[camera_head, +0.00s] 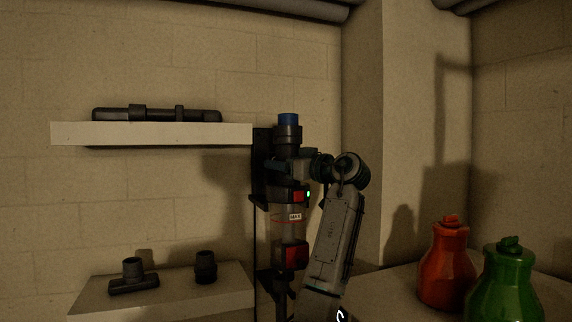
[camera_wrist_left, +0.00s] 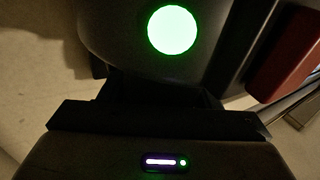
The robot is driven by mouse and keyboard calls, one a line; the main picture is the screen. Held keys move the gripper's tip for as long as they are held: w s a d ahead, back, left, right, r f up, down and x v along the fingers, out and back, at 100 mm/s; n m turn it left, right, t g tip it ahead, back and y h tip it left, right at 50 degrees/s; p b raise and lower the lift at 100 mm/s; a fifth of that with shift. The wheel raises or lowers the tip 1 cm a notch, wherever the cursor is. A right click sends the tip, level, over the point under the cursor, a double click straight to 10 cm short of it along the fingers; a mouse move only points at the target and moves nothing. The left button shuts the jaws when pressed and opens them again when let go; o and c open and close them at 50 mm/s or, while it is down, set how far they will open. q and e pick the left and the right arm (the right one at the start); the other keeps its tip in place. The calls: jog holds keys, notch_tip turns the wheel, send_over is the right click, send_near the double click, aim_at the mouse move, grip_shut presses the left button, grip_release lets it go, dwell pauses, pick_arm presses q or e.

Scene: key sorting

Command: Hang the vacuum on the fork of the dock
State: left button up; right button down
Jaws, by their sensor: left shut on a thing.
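The vacuum (camera_head: 290,222) stands upright in the middle of the head view. It has a dark body, a blue top, red parts and a small lit green lamp. The dock (camera_head: 260,150) is a dark plate on the wall directly behind it; its fork is hidden, so I cannot tell whether the vacuum rests on it. My left gripper (camera_head: 284,165) is shut on the vacuum's upper part. In the left wrist view, the vacuum's dark body with a bright green disc (camera_wrist_left: 172,30) is close in front of the dark fingers (camera_wrist_left: 150,106). My right gripper is not in view.
A pale wall shelf (camera_head: 150,134) to the left bears a long dark attachment (camera_head: 156,115). A lower ledge (camera_head: 180,290) bears two dark nozzles (camera_head: 133,276) (camera_head: 205,267). A red bottle (camera_head: 447,268) and a green bottle (camera_head: 505,285) stand at the right. A wall pillar is behind my arm.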

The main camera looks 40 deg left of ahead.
pick_arm(q)
jog(key=shift+w+a+r+p, duration=0.15)
jog(key=shift+w+a, duration=0.15)
jog(key=shift+a, duration=0.4)
jog(key=shift+w+a+r+p, duration=0.15)
jog(key=shift+w+a, duration=0.1)
jog(key=shift+a, duration=0.4)
jog(key=shift+w+a+f+p, duration=0.15)
jog(key=shift+w+a, duration=0.1)
jog(key=shift+a, duration=0.3)
jog(key=shift+w+a+r+p, duration=0.1)
jog(key=shift+w+a+p, duration=0.1)
jog(key=shift+a, duration=0.3)
jog(key=shift+d+f+b, duration=0.1)
jog(key=shift+f+b, duration=0.45)
jog(key=o, duration=1.2)
jog(key=shift+s+d, duration=0.1)
jog(key=shift+s, duration=0.05)
jog(key=shift+o, duration=0.2)
